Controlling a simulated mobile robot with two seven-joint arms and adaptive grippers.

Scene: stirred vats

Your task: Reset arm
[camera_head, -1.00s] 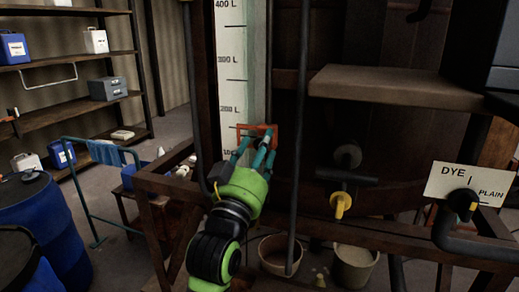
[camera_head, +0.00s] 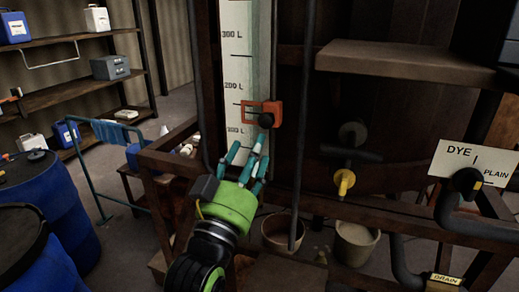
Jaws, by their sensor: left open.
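My left gripper (camera_head: 244,167), with teal fingers on a green and black wrist, is open and empty in the head view. It is just below an orange slider frame with a dark knob (camera_head: 266,121), apart from it as far as I can tell. The slider sits on a white level gauge (camera_head: 237,70) marked in litres, between the 100 L and 200 L marks. My right gripper is out of view.
A dark vat frame with pipes and a yellow-tipped tap (camera_head: 345,181) stands right of the gauge. A DYE/PLAIN sign (camera_head: 474,163) and a wooden shelf (camera_head: 400,72) are further right. Two buckets (camera_head: 355,242) stand below. Blue drums (camera_head: 45,205) and a teal rail (camera_head: 88,185) are left.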

